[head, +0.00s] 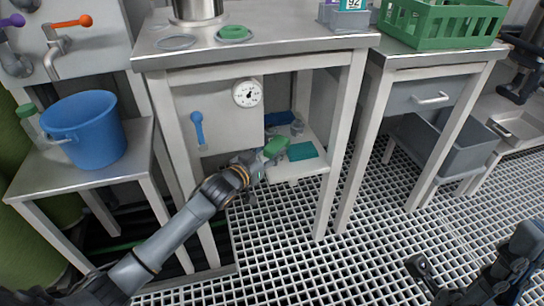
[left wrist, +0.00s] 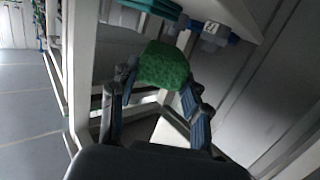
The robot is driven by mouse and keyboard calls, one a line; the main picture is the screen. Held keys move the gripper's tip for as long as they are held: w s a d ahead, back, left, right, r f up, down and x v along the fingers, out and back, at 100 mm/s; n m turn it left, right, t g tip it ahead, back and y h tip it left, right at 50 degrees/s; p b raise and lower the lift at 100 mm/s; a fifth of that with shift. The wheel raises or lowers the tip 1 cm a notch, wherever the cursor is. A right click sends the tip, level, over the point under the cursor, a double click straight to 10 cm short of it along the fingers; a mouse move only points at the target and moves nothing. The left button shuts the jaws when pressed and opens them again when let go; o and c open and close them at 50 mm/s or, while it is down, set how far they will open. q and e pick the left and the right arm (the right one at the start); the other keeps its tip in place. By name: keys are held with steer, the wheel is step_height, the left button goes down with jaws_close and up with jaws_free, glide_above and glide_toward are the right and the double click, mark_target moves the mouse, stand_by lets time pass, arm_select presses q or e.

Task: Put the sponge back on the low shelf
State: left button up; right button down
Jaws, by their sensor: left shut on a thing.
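A green sponge (head: 277,147) is held in my left gripper (head: 262,163), at the low shelf (head: 285,172) under the middle table. In the left wrist view the sponge (left wrist: 163,65) sits between the two fingertips of the left gripper (left wrist: 155,92), which are shut on it. The shelf shows at the upper right there. I cannot tell whether the sponge touches the shelf. My right gripper (head: 470,258) is at the bottom right of the head view, over the floor grating, with its fingers apart and nothing between them.
A teal folded item (head: 302,151) lies on the shelf to the right of the sponge, with blue items (head: 278,118) behind. A panel with a gauge (head: 247,93) and a blue lever (head: 198,130) is left of the shelf opening. Table legs (head: 348,145) flank it.

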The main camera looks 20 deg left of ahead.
arm_select(q)
steer(key=shift+w+d+f+b, duration=0.15)
steer(key=shift+w+f+b, duration=0.3)
steer(key=shift+f, duration=0.4)
steer(key=shift+r, duration=0.1)
steer(key=shift+s, duration=0.1)
steer(key=shift+f, duration=0.65)
steer(key=o, duration=1)
steer(key=shift+c, duration=0.2)
steer(key=shift+r, duration=0.15)
